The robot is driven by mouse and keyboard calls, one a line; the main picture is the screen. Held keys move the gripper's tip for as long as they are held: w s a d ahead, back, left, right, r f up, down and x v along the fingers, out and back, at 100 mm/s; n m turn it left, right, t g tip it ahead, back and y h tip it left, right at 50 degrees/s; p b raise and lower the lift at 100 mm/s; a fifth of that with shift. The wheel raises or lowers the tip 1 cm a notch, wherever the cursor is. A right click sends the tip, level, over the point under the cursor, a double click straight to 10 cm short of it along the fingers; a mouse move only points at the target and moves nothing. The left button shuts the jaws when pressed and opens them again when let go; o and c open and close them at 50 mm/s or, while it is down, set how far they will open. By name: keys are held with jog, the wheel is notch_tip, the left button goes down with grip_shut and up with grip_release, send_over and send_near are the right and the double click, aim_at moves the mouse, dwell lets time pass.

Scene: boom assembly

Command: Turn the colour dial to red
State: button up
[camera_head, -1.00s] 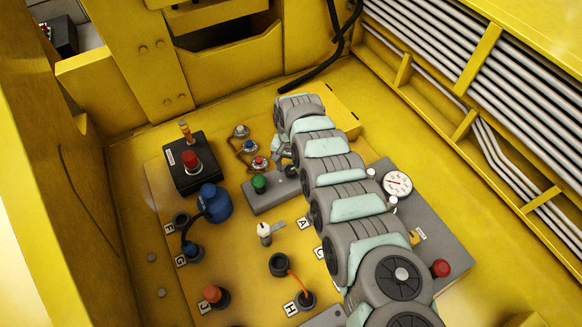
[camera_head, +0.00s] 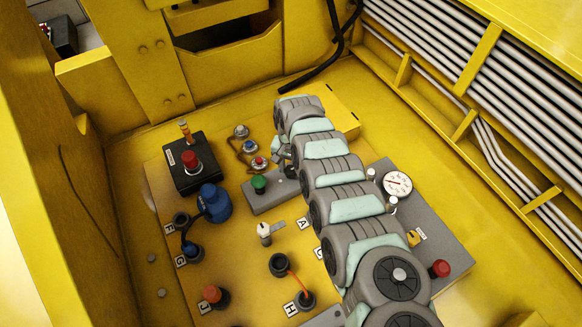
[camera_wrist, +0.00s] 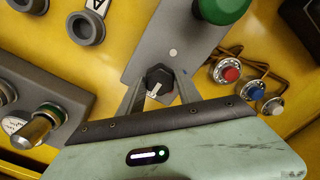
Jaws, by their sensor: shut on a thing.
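The colour dial (camera_wrist: 158,76) is a small black knob with a white pointer mark, on a grey box (camera_wrist: 172,30). In the wrist view the mark lies toward the knob's lower side. My gripper (camera_wrist: 159,84) has one finger on each side of the knob and is shut on it. In the head view the grey box (camera_head: 262,200) shows left of my gripper, and my arm mostly hides the dial. Three small lamps stand beside the box: red (camera_wrist: 230,74), blue (camera_wrist: 255,90) and white (camera_wrist: 272,106). I cannot tell which lamp is lit.
A green button (camera_wrist: 222,8) sits on the same grey box, close to the dial. A black box with a red button (camera_head: 191,160) and a blue connector (camera_head: 214,203) stand farther left. A gauge (camera_head: 397,183) is right of my arm.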

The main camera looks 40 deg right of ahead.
grip_shut()
jog(key=shift+n, duration=0.3)
jog(key=shift+r+n+p, duration=0.1)
jog(key=shift+n+p, duration=0.3)
jog(key=shift+n, duration=0.5)
jog(key=n, duration=0.2)
jog(key=shift+n, duration=0.3)
jog(key=n, duration=0.2)
jog(key=shift+n, duration=0.3)
jog(key=n, duration=0.4)
jog(key=shift+n, duration=0.3)
